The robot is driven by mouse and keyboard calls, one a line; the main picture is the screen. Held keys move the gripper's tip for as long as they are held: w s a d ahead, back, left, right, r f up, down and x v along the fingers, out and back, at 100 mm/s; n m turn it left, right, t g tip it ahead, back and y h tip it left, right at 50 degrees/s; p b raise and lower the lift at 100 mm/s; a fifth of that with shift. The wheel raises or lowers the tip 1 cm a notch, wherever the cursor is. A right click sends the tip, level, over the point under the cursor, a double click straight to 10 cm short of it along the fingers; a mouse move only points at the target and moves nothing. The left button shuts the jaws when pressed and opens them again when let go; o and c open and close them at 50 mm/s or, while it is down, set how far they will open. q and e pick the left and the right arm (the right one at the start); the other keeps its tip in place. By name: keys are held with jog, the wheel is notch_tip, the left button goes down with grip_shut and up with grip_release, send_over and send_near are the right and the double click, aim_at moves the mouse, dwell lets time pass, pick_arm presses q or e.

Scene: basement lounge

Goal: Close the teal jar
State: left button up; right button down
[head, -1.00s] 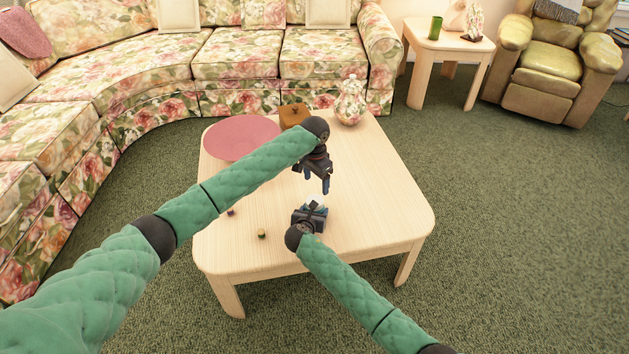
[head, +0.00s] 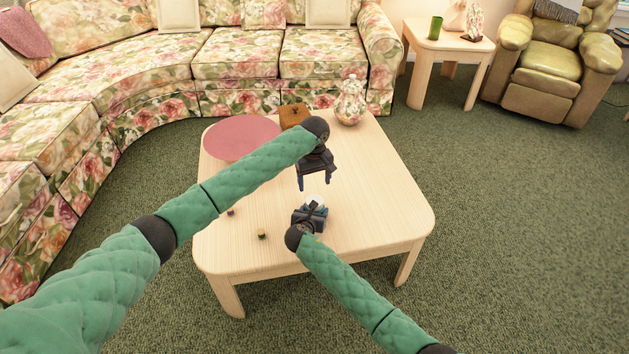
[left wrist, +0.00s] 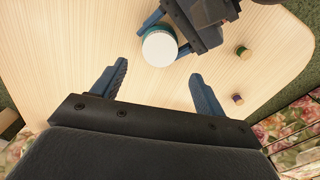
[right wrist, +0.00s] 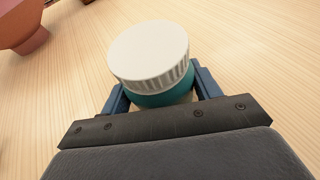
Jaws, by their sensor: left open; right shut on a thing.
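The teal jar (right wrist: 165,98) stands upright on the coffee table, with a white ribbed lid (right wrist: 150,52) on its mouth. I cannot tell whether the lid is screwed tight. My right gripper (head: 311,212) is shut around the jar's teal body, with a finger on each side in the right wrist view. My left gripper (head: 315,182) is open and empty above the jar, fingers pointing down. In the left wrist view, the lid (left wrist: 159,49) lies just beyond the gap between the left fingers. The lower part of the jar is hidden by the right gripper.
The table's right side is clear.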

aim_at(315, 197)
pick_arm(q)
jog(key=shift+f, duration=0.1)
dwell(0.4)
jog(key=shift+f, duration=3.9)
